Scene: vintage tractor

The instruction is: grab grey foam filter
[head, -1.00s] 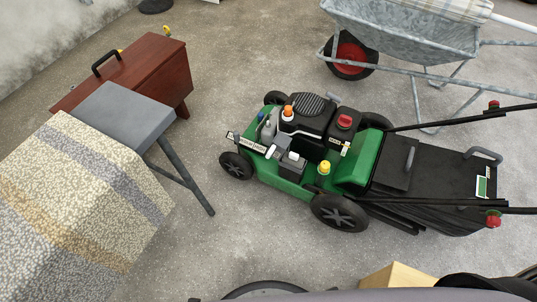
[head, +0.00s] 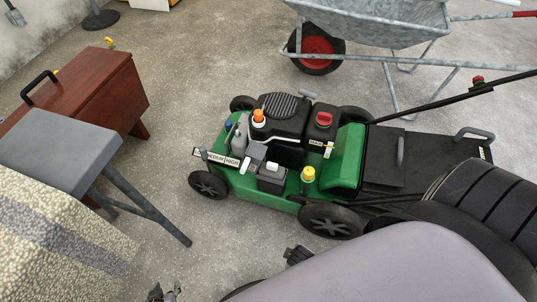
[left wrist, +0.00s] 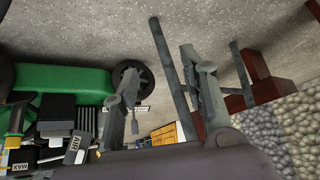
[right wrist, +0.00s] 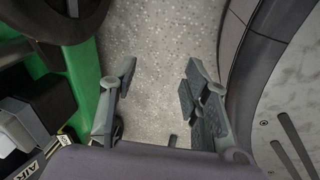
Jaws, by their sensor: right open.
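A small grey block (head: 257,152), perhaps the grey foam filter, sits on the green lawnmower (head: 236,182) beside a black box with a white cap (head: 271,178). I cannot be sure it is the filter. My left gripper (head: 163,292) shows at the bottom edge of the head view, short of the mower. In the left wrist view its fingers (left wrist: 163,62) are spread with nothing between them. In the right wrist view my right gripper (right wrist: 158,75) is open and empty over bare floor, beside the mower. Neither gripper touches the block.
A grey-topped stand (head: 55,140), a red-brown wooden box (head: 92,95) and a pebbled striped surface (head: 50,250) are at left. A wheelbarrow (head: 385,22) stands behind the mower. A black ribbed tyre-like shape (head: 485,205) is at right.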

